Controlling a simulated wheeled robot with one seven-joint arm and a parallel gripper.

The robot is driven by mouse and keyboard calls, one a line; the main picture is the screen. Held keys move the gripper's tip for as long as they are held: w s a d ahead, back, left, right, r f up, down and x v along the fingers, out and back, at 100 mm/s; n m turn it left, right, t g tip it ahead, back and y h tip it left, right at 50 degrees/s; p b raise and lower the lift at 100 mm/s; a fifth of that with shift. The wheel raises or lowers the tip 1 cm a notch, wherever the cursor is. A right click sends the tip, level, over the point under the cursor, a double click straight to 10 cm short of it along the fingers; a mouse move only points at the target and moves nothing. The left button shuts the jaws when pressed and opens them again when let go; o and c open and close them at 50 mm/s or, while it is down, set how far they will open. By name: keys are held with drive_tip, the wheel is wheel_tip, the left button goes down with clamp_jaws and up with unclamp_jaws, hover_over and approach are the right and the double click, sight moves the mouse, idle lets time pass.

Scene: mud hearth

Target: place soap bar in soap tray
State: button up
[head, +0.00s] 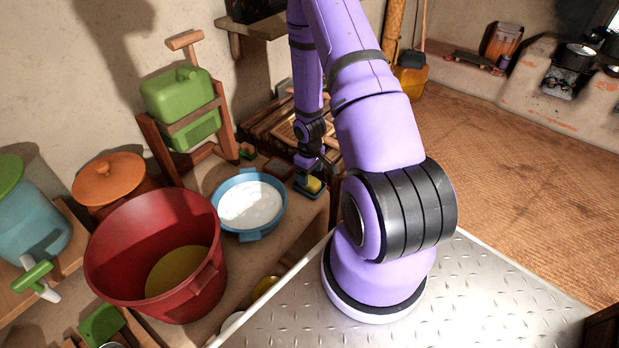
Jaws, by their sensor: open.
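My gripper (309,174) points down at the far end of my arm, right of the blue basin, and is open. A small yellow block, which looks like the soap bar (314,185), is right below and beside the fingers. It appears to lie in a small dark teal tray (300,190), which looks like the soap tray. The gripper hides part of both, and I cannot tell whether the fingers touch the bar.
A blue basin (217,192) of white liquid stands just left of the tray. A large red tub (120,285), a green jerrycan (181,95) on a wooden stand and an orange lidded pot (107,180) crowd the left. Woven floor (510,150) is open at right.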

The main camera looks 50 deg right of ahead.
wheel_tip(320, 180, up, 9)
wheel_tip(320, 180, up, 15)
drive_tip(key=t+h, duration=0.1)
hover_over(310, 180)
drive_tip(key=w+a, duration=0.3)
drive_tip(key=a, duration=0.1)
drive_tip(key=s+a+r+m+t, duration=0.1)
drive_tip(key=s+a+r, duration=0.15)
drive_tip(key=r, duration=0.45)
drive_tip(key=s+a+r, duration=0.1)
drive_tip(key=a+r, duration=0.3)
drive_tip(key=r, duration=0.3)
drive_tip(key=s+a+r+t+y, duration=0.1)
drive_tip(key=s+a+r+t, duration=0.2)
drive_tip(key=s+a+r, duration=0.8)
drive_tip(key=s+r, duration=0.2)
drive_tip(key=s, duration=0.2)
drive_tip(key=shift+s+a+r+m, duration=0.25)
drive_tip(key=shift+s+r+m, duration=0.05)
drive_tip(key=shift+s+r, duration=0.1)
